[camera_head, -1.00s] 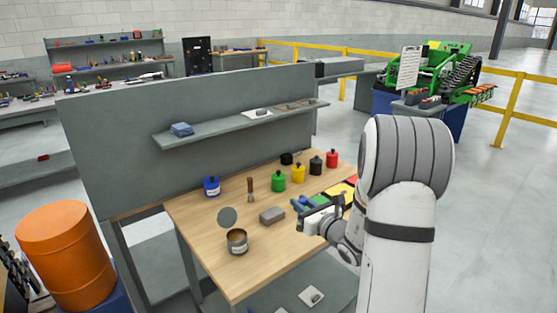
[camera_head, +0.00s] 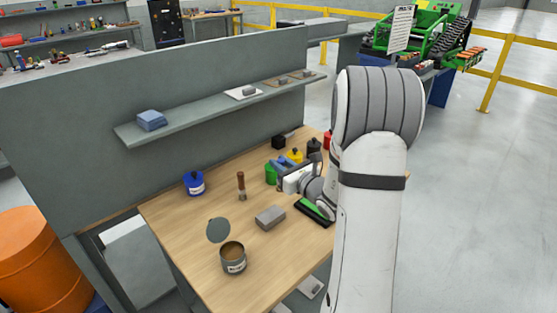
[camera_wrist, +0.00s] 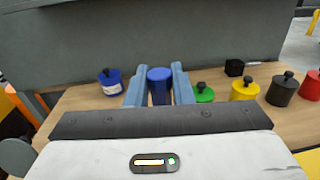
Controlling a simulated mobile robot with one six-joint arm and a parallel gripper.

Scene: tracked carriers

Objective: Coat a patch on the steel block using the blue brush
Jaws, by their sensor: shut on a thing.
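My gripper (camera_head: 278,163) is over the back right of the wooden bench, in front of the coloured pots. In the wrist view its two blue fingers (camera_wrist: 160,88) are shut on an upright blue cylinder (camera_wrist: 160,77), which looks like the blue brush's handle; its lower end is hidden. The grey steel block (camera_head: 270,217) lies on the bench, left of and nearer than my gripper, apart from it. An open tin (camera_head: 232,260) with brown contents stands near the front left edge. A brush with a brown handle (camera_head: 241,184) stands behind the block.
A round grey lid (camera_head: 218,230) lies behind the tin. A blue pot (camera_head: 194,184) stands at the back left; green (camera_wrist: 203,93), yellow (camera_wrist: 244,90) and black (camera_wrist: 283,90) pots stand at the right. A green pad (camera_head: 314,211) lies by my arm. A shelf (camera_head: 215,108) overhangs the back.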

